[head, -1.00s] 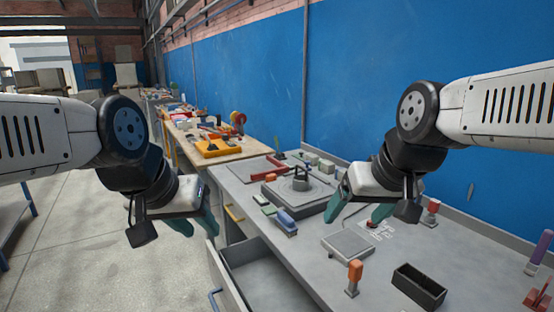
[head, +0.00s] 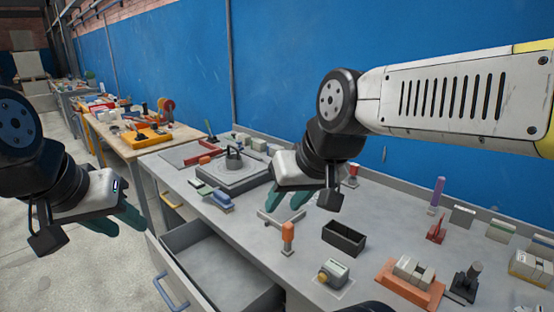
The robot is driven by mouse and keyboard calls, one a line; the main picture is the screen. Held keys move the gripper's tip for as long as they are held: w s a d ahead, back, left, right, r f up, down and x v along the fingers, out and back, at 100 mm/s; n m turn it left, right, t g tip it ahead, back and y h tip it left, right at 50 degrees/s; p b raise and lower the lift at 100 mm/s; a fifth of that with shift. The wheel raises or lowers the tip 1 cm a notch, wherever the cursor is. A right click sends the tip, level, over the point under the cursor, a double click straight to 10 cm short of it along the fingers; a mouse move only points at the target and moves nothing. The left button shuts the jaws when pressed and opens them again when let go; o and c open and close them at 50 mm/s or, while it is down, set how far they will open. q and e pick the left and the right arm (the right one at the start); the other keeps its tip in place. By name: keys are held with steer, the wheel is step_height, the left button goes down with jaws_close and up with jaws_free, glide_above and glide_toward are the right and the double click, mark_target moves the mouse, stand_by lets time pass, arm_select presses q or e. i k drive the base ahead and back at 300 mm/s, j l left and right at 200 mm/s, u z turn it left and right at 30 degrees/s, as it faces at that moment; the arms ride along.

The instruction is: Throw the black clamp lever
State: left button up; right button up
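A black upright lever on a black base (head: 466,282) stands at the right front of the grey bench (head: 225,240) in the head view; it looks like the black clamp lever. My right gripper (head: 286,202) hangs over the middle of the bench, well to the left of that lever, with its teal fingers a little apart and nothing seen between them. My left gripper (head: 118,220) is off the bench's left side, over the floor, with its fingers apart and empty.
An orange-topped post (head: 287,237), a black open box (head: 344,238) and a small grey device with a yellow knob (head: 332,273) stand near the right gripper. An orange block holder (head: 410,283) sits beside the black lever. An open drawer (head: 215,265) juts from the front.

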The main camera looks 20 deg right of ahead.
mark_target(476, 268)
steer(key=k+l, duration=0.15)
steer(key=k, duration=0.35)
steer(key=k+l, duration=0.15)
steer(key=k, duration=0.4)
steer(key=k+l, duration=0.15)
steer(key=k, duration=0.35)
steer(key=k+l, duration=1.8)
steer(key=l, duration=0.15)
steer(key=k+l, duration=0.1)
steer(key=l, duration=0.2)
steer(key=k+l, duration=0.15)
steer(key=l, duration=0.15)
steer(key=z, duration=0.5)
steer(key=i+j+z, duration=0.3)
steer(key=j+z, duration=0.35)
steer(key=i+j+z, duration=0.15)
steer(key=z, duration=0.15)
steer(key=i+j+z, duration=0.2)
steer(key=j, duration=0.7)
steer(key=i+j+z, duration=0.15)
steer(key=j, duration=0.7)
steer(key=j+z, duration=0.2)
steer(key=j, duration=1.5)
steer(key=i+j, duration=0.1)
steer(key=j, duration=0.65)
